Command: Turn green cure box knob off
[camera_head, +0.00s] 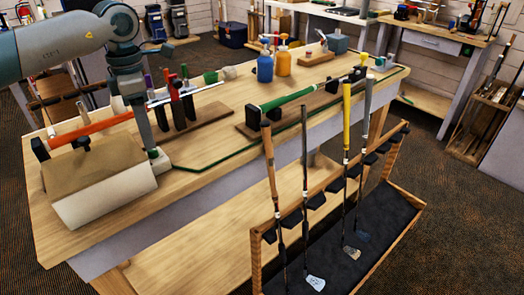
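The cure box (98,180), a tan-topped box with a pale front, sits at the left end of the wooden workbench (215,165). A small green knob (153,154) shows at the box's right end, on a pale block. My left arm comes in from the upper left, and my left gripper (151,147) points down right at the knob. The fingertips are at or just above it. The gripper looks narrow, but I cannot tell whether it is open or shut or touches the knob. My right gripper is out of view.
An orange-shafted club (92,128) lies behind the box. A clamp stand (183,108) stands close to the right of my gripper. A green grip (286,99) lies farther right. A rack of upright clubs (330,205) stands in front of the bench.

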